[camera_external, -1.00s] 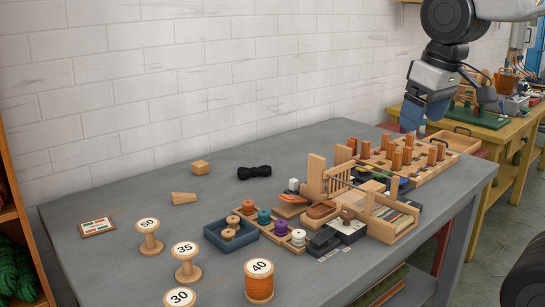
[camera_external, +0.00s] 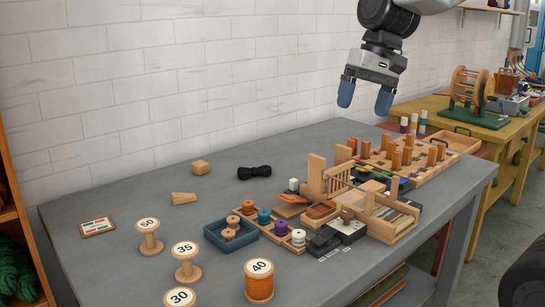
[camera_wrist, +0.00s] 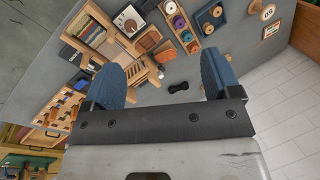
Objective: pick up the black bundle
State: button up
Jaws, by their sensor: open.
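The black bundle (camera_external: 254,172) lies on the grey table towards the wall, pinched in at its middle like a bow. In the wrist view the black bundle (camera_wrist: 178,87) shows small, between and beyond my fingertips. My gripper (camera_external: 365,97) is open and empty, high above the back right part of the table, with two blue fingers pointing down. It is to the right of the bundle and well apart from it. In the wrist view my gripper (camera_wrist: 168,78) has its blue fingers spread wide.
A blue tray (camera_external: 212,230) with spools, a wooden loom set (camera_external: 383,227) and a pegged board (camera_external: 443,155) fill the table's middle and right. Bare table surrounds the bundle.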

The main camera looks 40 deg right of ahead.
jog(key=w+d+f+m+y, duration=0.2)
jog(key=w+f+m, duration=0.1)
jog(key=w, duration=0.5)
jog(key=w+d+f+m+y, duration=0.2)
jog(key=w+f+m, duration=0.15)
jog(key=w, duration=0.55)
jog(key=w+d+f+m+y, duration=0.1)
jog(key=w+f+m+y, duration=0.15)
jog(key=w, duration=0.55)
jog(key=m+t+y, duration=0.3)
jog(key=m+t, duration=0.2)
jog(key=m, duration=0.4)
send_near(257, 167)
jog(key=shift+w+a+f, duration=0.2)
jog(key=shift+w, duration=0.25)
jog(key=shift+a+g, duration=0.1)
jog(key=shift+g, duration=0.2)
jog(key=shift+x, duration=1.15)
jog(key=shift+a, duration=0.15)
jog(key=shift+x, duration=2.5)
